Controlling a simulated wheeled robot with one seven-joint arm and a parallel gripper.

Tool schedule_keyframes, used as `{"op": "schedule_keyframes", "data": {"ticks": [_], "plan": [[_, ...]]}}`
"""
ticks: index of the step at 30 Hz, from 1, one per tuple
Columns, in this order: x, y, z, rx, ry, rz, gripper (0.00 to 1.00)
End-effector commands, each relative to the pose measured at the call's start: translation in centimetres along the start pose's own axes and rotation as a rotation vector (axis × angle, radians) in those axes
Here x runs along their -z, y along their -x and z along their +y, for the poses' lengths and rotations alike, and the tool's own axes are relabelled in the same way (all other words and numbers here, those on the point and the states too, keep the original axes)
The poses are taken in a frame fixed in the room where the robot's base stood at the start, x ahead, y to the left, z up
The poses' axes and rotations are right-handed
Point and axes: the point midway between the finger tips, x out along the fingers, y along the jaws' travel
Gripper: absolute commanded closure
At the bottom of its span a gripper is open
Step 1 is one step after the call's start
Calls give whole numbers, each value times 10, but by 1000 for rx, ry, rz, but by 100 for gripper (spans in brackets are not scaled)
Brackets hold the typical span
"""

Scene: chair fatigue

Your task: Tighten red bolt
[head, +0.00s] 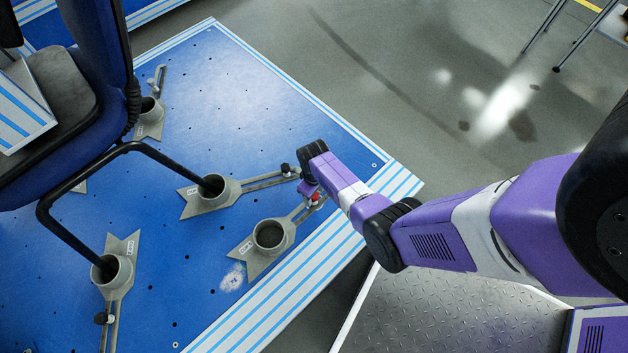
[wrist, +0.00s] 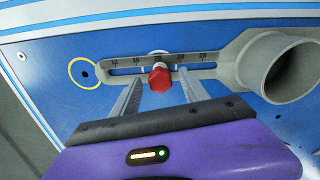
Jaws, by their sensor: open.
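The red bolt (wrist: 160,77) sits in the slot of a grey clamp arm (wrist: 210,60) marked with a number scale. In the head view a small red spot of the bolt (head: 316,196) shows beside the end of my arm. My gripper (wrist: 161,88) is open, with one finger on each side of the bolt and a visible gap to each. The clamp's round cup (head: 269,236) is empty in the head view. It also shows at the right of the wrist view (wrist: 285,68). In the head view my gripper's fingers are hidden behind the wrist.
A blue chair (head: 70,110) stands at the left with its black legs in other grey cups (head: 213,190). The blue platform (head: 250,110) has striped edges. A black knob (head: 286,169) on a neighbouring clamp arm is close to my wrist. Grey floor lies beyond.

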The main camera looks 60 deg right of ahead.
Motion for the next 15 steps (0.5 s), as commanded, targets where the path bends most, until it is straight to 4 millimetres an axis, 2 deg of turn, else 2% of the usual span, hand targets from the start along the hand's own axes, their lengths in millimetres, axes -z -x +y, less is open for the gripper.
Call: {"op": "schedule_keyframes", "data": {"ticks": [6, 15], "plan": [[0, 0, 0, 0, 156, 0, 47], [0, 0, 0, 0, 175, 0, 47]]}}
